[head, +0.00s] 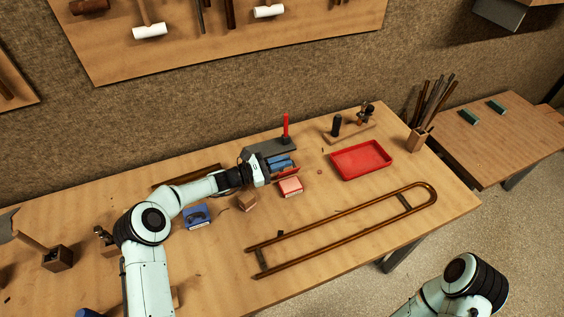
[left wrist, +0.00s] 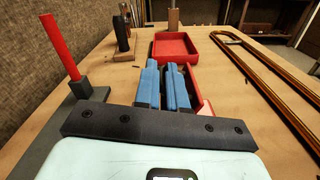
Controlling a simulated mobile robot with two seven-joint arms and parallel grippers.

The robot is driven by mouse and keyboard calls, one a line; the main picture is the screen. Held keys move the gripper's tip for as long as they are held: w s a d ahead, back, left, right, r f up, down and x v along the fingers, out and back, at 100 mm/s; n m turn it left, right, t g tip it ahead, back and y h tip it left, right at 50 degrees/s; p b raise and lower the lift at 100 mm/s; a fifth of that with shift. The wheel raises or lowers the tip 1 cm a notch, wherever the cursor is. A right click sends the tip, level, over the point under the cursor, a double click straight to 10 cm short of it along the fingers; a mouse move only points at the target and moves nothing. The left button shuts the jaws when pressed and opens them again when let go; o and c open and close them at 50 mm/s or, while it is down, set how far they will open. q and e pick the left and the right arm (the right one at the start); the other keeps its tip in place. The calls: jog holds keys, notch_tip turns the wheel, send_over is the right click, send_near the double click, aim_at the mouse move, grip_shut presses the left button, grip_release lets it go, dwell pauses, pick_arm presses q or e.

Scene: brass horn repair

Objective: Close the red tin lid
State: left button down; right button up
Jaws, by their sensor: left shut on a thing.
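The red tin (head: 288,174) is on the workbench, mostly covered by my left gripper (head: 281,161). A strip of its red also shows beside the fingers in the left wrist view (left wrist: 194,84). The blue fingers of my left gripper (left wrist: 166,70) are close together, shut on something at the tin. The fingers hide what is between them, and I cannot tell how far the lid is open. My right gripper is out of view; only part of that arm shows at the lower right.
A red tray (head: 362,160) lies to the right of the tin. A pink-topped box (head: 290,186) sits just in front. A red rod on a dark stand (head: 286,130) rises behind. A long brass slide (head: 340,228) lies in front; a blue box (head: 197,216) is at left.

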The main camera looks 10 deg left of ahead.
pick_arm(q)
jog(key=s+m+b, duration=0.1)
jog(key=b, duration=0.2)
jog(key=d+m+b, duration=0.1)
jog(key=m+b, duration=0.1)
jog(key=b, duration=0.2)
jog(key=shift+s+f+m, duration=0.2)
jog(key=shift+s+m, duration=0.1)
jog(key=shift+s, duration=0.1)
jog(key=shift+s+d+r+m+b, duration=0.1)
jog(key=shift+d+r+m+b, duration=0.05)
jog(key=shift+m+b, duration=0.2)
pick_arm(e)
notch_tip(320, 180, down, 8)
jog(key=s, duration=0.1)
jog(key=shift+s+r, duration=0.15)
pick_arm(q)
jog(key=c, duration=1.5)
grip_release()
jog(key=shift+r, duration=0.1)
notch_tip(320, 180, up, 20)
jog(key=p, duration=0.2)
jog(key=shift+p, duration=0.3)
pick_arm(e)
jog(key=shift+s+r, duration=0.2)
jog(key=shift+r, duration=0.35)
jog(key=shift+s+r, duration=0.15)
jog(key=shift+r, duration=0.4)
pick_arm(q)
jog(key=shift+o, duration=0.4)
